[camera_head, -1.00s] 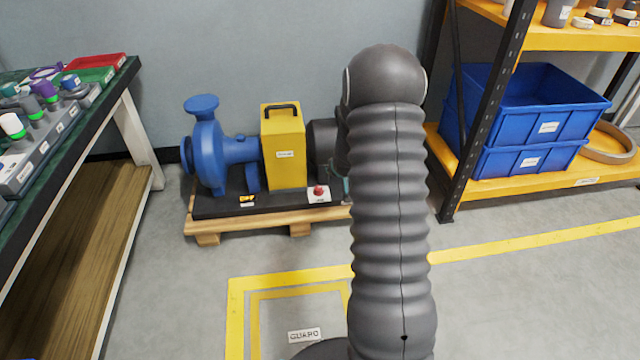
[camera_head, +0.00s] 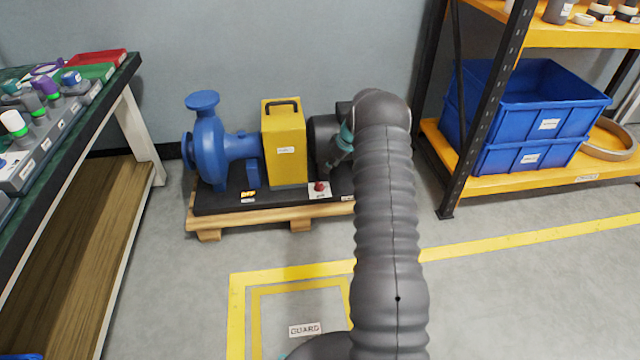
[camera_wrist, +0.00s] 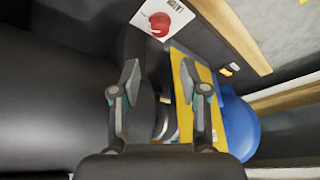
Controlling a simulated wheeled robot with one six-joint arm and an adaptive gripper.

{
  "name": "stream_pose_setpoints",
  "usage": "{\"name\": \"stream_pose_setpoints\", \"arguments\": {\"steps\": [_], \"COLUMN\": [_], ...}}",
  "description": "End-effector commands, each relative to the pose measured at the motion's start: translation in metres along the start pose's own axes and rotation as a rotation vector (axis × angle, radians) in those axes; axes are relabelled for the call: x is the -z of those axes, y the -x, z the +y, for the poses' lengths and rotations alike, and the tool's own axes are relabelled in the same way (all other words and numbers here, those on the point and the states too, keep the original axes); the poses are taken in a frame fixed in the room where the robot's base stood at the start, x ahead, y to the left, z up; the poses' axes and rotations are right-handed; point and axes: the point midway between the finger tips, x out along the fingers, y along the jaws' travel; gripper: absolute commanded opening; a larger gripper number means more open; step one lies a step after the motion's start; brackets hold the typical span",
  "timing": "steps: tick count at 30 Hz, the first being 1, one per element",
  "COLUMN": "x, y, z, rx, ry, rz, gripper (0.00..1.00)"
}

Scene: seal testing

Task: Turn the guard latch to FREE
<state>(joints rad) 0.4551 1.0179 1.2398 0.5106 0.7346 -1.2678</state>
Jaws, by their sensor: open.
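The knob also shows at the top of the wrist view (camera_wrist: 159,22), beyond the fingertips. My gripper (camera_wrist: 160,72) is open, with nothing between its fingers and apart from the knob. In the head view its teal-banded wrist hangs above and to the right of the knob, and the fingers are hard to make out.
A blue pump (camera_head: 210,150) stands left of the guard and a dark motor (camera_head: 322,138) right of it, all on a wooden pallet (camera_head: 208,227). A workbench is at left, a shelf with blue bins (camera_head: 535,105) at right. A floor square marked GUARD (camera_head: 305,329) looks empty.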

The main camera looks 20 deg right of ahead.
Motion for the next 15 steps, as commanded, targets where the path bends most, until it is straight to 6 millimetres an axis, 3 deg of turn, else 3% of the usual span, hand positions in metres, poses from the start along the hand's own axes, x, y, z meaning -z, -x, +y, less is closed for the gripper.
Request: {"name": "stream_pose_setpoints", "arguments": {"steps": [15], "x": [-0.001], "y": [-0.093], "z": [0.000], "rx": [-0.001], "ry": [-0.003], "rz": [-0.002], "gripper": [0.45]}}
